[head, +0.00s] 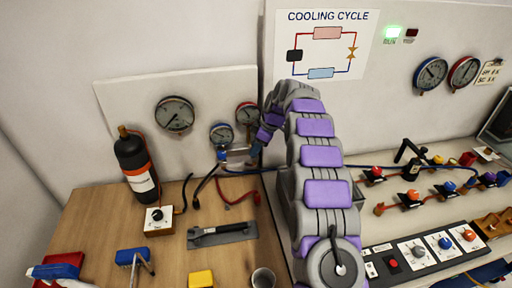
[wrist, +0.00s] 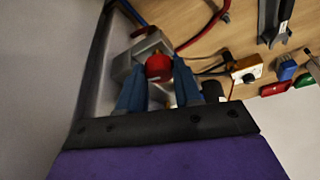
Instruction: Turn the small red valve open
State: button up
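The small red valve (wrist: 158,67) is a round red knob on a grey metal block (wrist: 150,45), in the upper middle of the wrist view. My gripper (wrist: 160,68) has its two blue fingers apart, one on each side of the red knob. I cannot tell whether either finger touches it. In the head view my gripper (head: 240,156) is at the small manifold below two small gauges (head: 221,133) on the back panel. My arm partly covers that area, and the red knob is not clear there.
A black bottle (head: 136,163) stands left of the manifold, with a white dial box (head: 159,220) in front. Hoses (head: 235,198) hang below the manifold. A grey tool (head: 222,233) lies on the wooden table. Several coloured valves (head: 411,196) stand on the right bench.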

jog(key=o, duration=0.5)
jog(key=shift+w, duration=0.1)
jog(key=shift+c, duration=0.2)
jog(key=p+v, duration=0.4)
jog(key=v, duration=1.3)
jog(key=shift+r, duration=0.2)
